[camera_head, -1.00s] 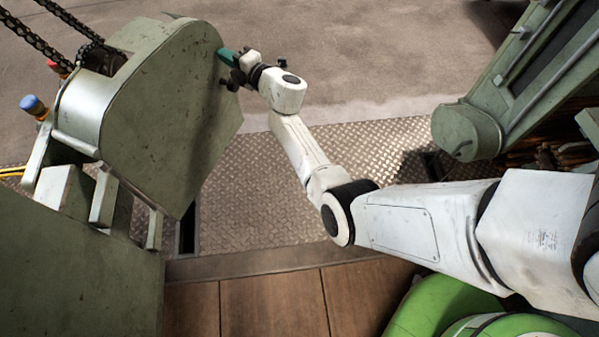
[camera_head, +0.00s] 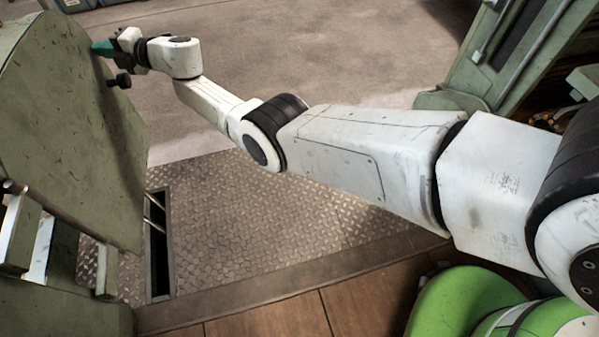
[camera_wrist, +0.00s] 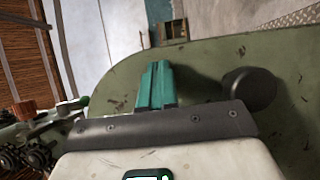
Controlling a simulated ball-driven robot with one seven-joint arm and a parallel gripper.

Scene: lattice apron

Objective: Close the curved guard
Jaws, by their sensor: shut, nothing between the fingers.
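The curved guard (camera_head: 60,130), as far as I can tell, is the large scuffed green plate with a rounded top at the left in the head view. Its left part is cut off by the picture edge. Its green face (camera_wrist: 215,60) also fills much of the wrist view. My gripper (camera_head: 103,47) is at the plate's upper right edge, its teal fingers shut and empty. In the wrist view the fingers (camera_wrist: 155,84) lie together in front of the green face. Whether they touch it I cannot tell. A dark round knob (camera_wrist: 250,88) is just right of the fingers.
A dark open slot (camera_head: 158,245) lies in the metal tread floor (camera_head: 260,210) below the plate. A green machine frame (camera_head: 480,70) stands at the right. A green rounded object (camera_head: 460,300) is at the lower right. The concrete floor (camera_head: 300,50) beyond is clear.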

